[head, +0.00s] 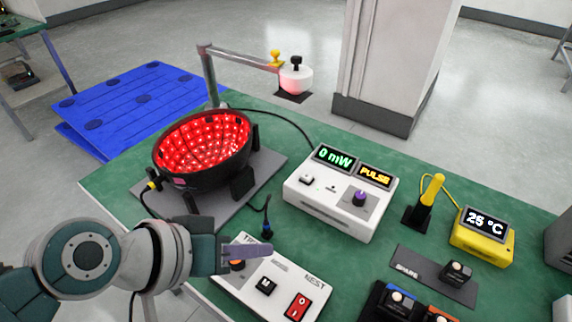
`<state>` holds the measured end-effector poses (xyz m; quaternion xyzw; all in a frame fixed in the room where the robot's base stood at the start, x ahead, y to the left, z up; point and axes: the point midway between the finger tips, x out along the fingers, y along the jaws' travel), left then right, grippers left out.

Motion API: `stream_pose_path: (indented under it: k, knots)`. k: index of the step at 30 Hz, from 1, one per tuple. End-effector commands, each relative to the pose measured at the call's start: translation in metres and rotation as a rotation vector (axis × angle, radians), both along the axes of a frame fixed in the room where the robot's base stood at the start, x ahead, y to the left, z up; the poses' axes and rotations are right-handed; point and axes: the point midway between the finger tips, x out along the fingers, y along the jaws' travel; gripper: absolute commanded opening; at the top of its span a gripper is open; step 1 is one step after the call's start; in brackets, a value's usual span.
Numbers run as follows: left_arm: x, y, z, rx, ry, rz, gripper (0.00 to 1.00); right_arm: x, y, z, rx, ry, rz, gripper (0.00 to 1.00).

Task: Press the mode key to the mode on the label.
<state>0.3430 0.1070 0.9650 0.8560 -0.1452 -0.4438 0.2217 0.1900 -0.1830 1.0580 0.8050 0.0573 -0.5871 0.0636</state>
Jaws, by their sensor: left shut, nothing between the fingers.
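A white panel (237,290) lettered "NEST" stands at the front of the green bench. It carries a black square key (265,286) that appears marked M, and a red rocker switch (298,306). A white meter (335,215) behind it shows "0 mW" on a green display (335,157) and "PULSE" on a yellow display (375,175). It also has a small pale key (307,180) and a purple knob (360,198). My left gripper (262,250) is shut and empty above the panel's back left part, covering some lettering. No mode label is readable. My right gripper is out of view.
A round bowl of lit red lamps (203,150) stands behind my left gripper. A post with an arm holds a white globe (296,79). A yellow box (482,236) reads 25 °C. A grey "SPARE" plate (420,270) and several small modules lie at the right.

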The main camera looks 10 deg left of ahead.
Motion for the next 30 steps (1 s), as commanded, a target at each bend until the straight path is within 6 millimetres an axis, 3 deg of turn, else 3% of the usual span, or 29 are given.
stream_pose_path:
  k: [13, 30]
  knots:
    - [-0.001, 0.000, -0.011, 0.001, 0.002, -0.001, 0.00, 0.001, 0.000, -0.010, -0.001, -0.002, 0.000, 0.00]
    - [-0.001, 0.000, -0.082, 0.002, 0.001, -0.002, 0.00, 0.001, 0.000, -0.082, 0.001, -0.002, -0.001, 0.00]
